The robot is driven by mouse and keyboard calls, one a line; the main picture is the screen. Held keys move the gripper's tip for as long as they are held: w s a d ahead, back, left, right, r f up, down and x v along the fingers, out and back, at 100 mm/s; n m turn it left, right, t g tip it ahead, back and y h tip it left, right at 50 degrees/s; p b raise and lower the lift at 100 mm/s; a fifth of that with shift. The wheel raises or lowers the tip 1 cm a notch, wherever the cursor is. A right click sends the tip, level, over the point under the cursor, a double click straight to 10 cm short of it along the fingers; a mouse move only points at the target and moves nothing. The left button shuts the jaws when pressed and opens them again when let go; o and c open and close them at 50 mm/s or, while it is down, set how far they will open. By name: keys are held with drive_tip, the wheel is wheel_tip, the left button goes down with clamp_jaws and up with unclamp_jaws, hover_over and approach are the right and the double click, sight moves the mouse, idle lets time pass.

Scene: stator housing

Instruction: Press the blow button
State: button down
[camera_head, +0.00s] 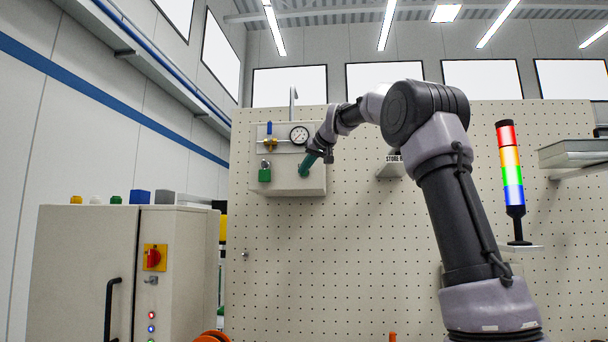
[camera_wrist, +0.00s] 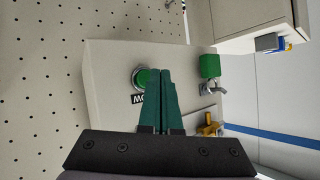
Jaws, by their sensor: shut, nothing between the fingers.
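The blow button (camera_wrist: 140,78) is a round green button in a silver ring on the light-grey box (camera_wrist: 99,73). In the wrist view, a partly covered label (camera_wrist: 137,98) sits beside it. My gripper (camera_wrist: 165,73) has its green fingers shut together with nothing between them. The fingertips appear just right of the button, and the fingers overlap its right side. I cannot tell whether they touch the box. In the head view, the box (camera_head: 288,184) hangs on the pegboard, and my gripper (camera_head: 303,174) is at its front right, hiding the button.
A green padlock (camera_head: 265,173), a brass valve with a blue handle (camera_head: 270,143) and a pressure gauge (camera_head: 299,135) are on the box. A grey cabinet (camera_head: 78,265) stands at lower left. A signal tower (camera_head: 511,175) stands at right. The pegboard (camera_head: 330,260) below the box is mostly clear.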

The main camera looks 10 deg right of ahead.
drive_tip(key=shift+s+a, duration=0.1)
drive_tip(key=shift+s, duration=0.05)
drive_tip(key=shift+s+a, duration=0.3)
drive_tip(key=shift+s, duration=0.65)
drive_tip(key=shift+s+a, duration=0.3)
drive_tip(key=shift+s, duration=0.65)
drive_tip(key=shift+s+a, duration=0.3)
drive_tip(key=shift+s, duration=0.65)
drive_tip(key=s+d+f+m+g+h, duration=0.1)
drive_tip(key=s+d+f+m+g, duration=0.1)
drive_tip(key=s+f, duration=1.3)
drive_tip(key=s+d+f+m+g+h, duration=0.1)
drive_tip(key=s+d+f+m+g, duration=0.1)
drive_tip(key=s+f, duration=1.3)
drive_tip(key=s+d+m, duration=0.1)
drive_tip(key=s+d, duration=0.1)
drive_tip(key=s, duration=0.5)
drive_tip(key=shift+f, duration=0.15)
